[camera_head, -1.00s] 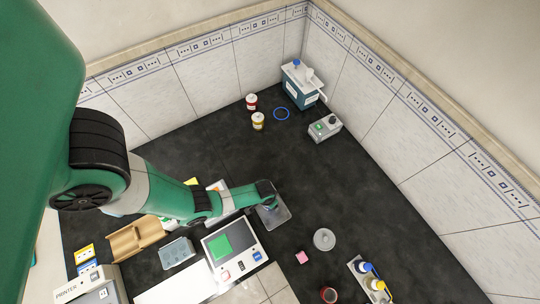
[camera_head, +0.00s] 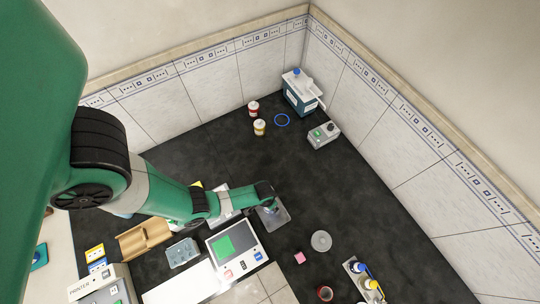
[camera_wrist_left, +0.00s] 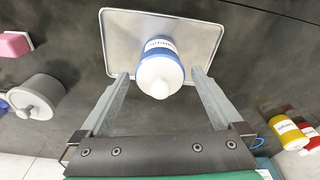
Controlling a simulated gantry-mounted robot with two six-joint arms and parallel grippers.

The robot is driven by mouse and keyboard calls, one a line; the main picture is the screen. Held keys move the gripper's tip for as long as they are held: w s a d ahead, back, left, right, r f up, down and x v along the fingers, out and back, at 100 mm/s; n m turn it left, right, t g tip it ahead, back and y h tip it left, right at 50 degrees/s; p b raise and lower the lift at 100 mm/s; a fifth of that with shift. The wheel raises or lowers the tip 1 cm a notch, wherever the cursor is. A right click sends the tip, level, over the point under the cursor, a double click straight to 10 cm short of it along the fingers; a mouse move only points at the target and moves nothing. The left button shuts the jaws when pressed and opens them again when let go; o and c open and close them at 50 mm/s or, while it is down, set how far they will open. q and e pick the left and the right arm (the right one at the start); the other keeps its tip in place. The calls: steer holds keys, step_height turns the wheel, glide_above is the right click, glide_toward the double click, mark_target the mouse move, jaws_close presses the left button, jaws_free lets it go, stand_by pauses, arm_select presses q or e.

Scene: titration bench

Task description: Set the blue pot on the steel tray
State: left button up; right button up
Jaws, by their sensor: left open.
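The blue pot (camera_wrist_left: 158,72), white-lidded with a blue and white label, stands on the steel tray (camera_wrist_left: 118,40) in the left wrist view. It appears upright, near the tray's middle edge. My left gripper (camera_wrist_left: 160,80) is open, with one finger on each side of the pot and a visible gap on both sides. In the head view the steel tray (camera_head: 280,217) lies under the end of my left arm (camera_head: 267,203). The arm hides most of the pot there. My right gripper is in neither view.
A grey round lidded dish (camera_head: 321,241) and a pink block (camera_head: 299,258) lie right of the tray.

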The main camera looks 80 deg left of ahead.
arm_select(q)
steer(key=shift+s+r+p, duration=0.1)
steer(key=shift+r+p, duration=0.25)
steer(key=shift+r, duration=0.5)
steer(key=shift+f, duration=0.1)
